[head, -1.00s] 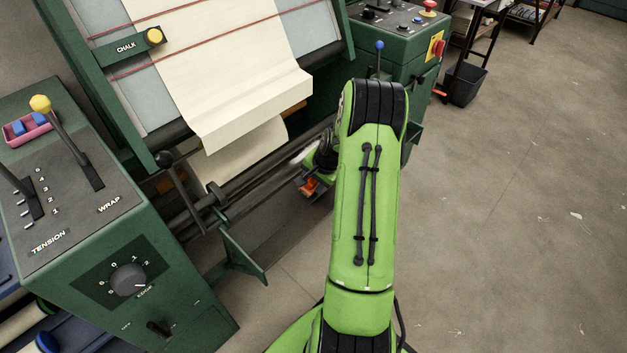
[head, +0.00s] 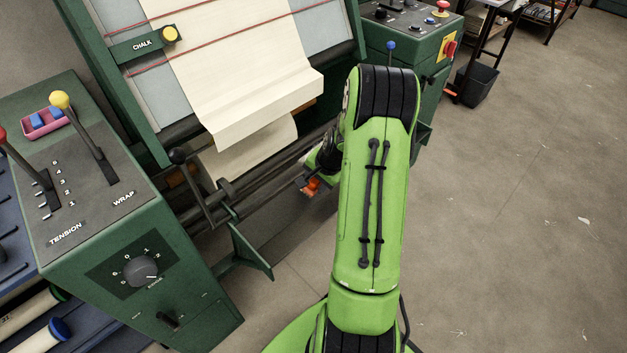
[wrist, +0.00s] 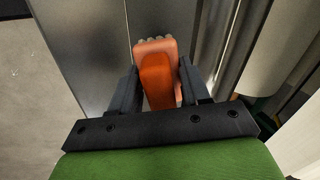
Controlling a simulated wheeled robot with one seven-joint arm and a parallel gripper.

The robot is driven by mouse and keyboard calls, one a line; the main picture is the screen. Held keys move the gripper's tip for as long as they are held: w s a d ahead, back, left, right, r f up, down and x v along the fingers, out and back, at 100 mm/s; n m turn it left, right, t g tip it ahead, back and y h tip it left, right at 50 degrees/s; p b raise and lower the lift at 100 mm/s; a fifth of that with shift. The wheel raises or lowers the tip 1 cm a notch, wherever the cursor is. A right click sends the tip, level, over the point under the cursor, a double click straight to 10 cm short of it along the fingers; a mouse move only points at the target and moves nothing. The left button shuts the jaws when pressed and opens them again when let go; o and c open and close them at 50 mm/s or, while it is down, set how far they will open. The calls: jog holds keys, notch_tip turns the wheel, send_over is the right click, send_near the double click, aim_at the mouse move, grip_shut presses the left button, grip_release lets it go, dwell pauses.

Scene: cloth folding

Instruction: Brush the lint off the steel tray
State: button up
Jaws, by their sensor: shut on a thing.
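In the wrist view my gripper (wrist: 160,92) is shut on an orange brush (wrist: 158,75), with one dark finger on each side of it. The brush's pale bristle tips show at its far end, over the grey steel tray (wrist: 85,50). I cannot tell whether the bristles touch the tray. In the head view the brush (head: 311,187) is a small orange patch left of my green arm, below the hanging cloth. The steel tray (head: 300,232) lies under the machine's front rollers, partly hidden by my arm. Lint on it cannot be made out.
Cream cloth (head: 245,85) hangs down the green machine. A lever with a black knob (head: 178,156) and a green bracket (head: 245,252) stand left of the tray. The control box (head: 130,220) is at the left. Open floor (head: 510,220) lies to the right.

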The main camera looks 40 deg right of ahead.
jog(key=shift+p+v, duration=0.5)
jog(key=shift+v, duration=0.7)
jog(key=shift+d+r, duration=0.1)
jog(key=shift+r, duration=0.05)
jog(key=shift+p+v, duration=1.05)
jog(key=shift+v, duration=0.45)
